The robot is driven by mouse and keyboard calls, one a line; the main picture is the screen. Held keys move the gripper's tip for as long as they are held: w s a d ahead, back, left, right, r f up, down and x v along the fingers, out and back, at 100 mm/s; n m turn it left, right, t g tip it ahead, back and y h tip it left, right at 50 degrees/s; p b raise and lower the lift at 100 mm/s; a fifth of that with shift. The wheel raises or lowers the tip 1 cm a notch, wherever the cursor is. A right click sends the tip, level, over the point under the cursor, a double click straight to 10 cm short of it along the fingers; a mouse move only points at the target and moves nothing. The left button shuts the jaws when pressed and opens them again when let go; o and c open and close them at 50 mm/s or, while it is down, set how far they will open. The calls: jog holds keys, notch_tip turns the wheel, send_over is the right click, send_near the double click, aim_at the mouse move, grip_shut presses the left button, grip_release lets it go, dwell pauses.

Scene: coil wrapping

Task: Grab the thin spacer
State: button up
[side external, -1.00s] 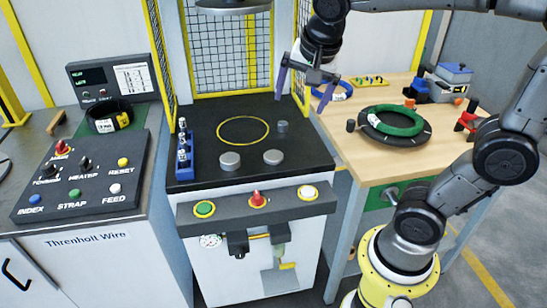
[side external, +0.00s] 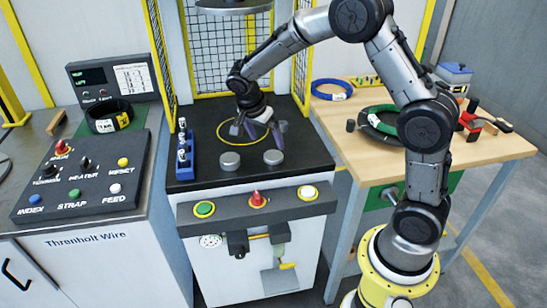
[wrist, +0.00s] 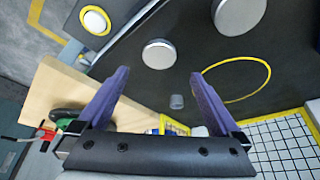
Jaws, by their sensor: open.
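My gripper (side external: 264,134) is open and empty, low over the black worktop of the machine. In the wrist view its two purple fingers stand wide apart, and my gripper (wrist: 158,74) has a small grey cylinder (wrist: 177,102) showing between them, closer to the right finger. Nothing touches the fingers that I can see. In the side view the cylinder is hidden or lost behind the fingers. Two flat silver discs lie on the worktop, a left one (side external: 230,160) and a right one (side external: 273,157). I cannot tell which piece is the thin spacer.
A blue rack (side external: 184,160) with several small pieces stands at the worktop's left edge. A yellow ring (side external: 222,141) is marked on the worktop. Yellow-framed mesh (side external: 222,70) closes the back. A wooden table (side external: 350,168) with coils stands to the right.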

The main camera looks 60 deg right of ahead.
aim_at(273, 155)
jog(key=shift+x, duration=3.75)
jog(key=shift+s, duration=0.1)
jog(key=c, duration=1.3)
jog(key=shift+c, duration=0.6)
jog(key=shift+r, duration=0.15)
